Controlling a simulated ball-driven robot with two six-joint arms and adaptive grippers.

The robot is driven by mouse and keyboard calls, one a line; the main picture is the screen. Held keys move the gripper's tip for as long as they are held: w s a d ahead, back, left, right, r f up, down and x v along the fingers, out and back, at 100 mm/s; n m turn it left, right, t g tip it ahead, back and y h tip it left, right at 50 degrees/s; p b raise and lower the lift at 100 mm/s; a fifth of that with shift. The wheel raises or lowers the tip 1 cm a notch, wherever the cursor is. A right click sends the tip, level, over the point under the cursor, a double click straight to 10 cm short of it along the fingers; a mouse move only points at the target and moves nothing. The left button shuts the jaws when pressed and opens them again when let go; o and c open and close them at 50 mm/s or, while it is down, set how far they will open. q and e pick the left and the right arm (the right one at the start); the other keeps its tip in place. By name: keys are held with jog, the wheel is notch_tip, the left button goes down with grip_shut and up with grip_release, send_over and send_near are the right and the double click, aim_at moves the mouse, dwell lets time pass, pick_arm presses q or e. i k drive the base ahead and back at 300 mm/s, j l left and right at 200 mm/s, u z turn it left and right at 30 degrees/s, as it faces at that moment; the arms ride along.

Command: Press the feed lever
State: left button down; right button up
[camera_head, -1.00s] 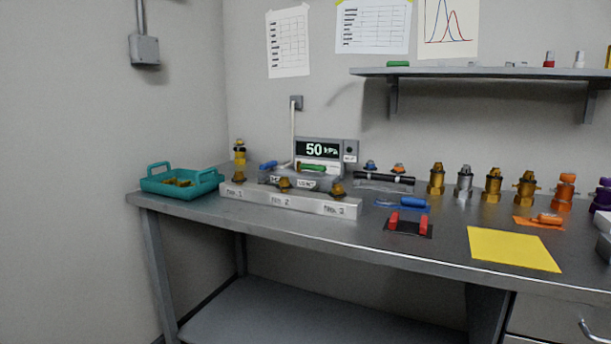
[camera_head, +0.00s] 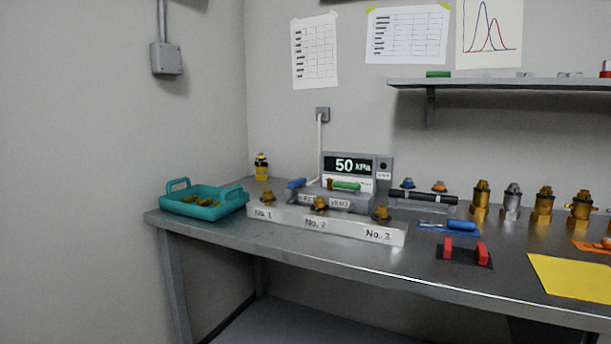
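A grey device with a display reading 50 kPa (camera_head: 350,166) stands at the back of the bench. A blue lever handle (camera_head: 297,183) shows at the left of its base, and a green lever handle (camera_head: 346,187) to the right of it. Two small labels are on the base front below them. The left label is too blurred to read surely but seems to start with F; the right one (camera_head: 340,204) seems to read VENT. The blue handle is above the left label. Neither of my grippers is in view.
A metal bar marked No. 1, No. 2, No. 3 (camera_head: 340,229) with brass fittings lies before the device. A teal tray (camera_head: 212,212) is at left. A red-and-black holder (camera_head: 464,263), blue-handled tool (camera_head: 460,225) and yellow sheet (camera_head: 575,275) lie right. The bench's front strip is clear.

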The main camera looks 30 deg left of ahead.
aim_at(300, 182)
jog(key=i+j+z, duration=0.1)
jog(key=j+z, duration=0.25)
jog(key=j, duration=1.1)
jog(key=j+z, duration=0.35)
jog(key=j, duration=1.05)
jog(key=k, duration=0.05)
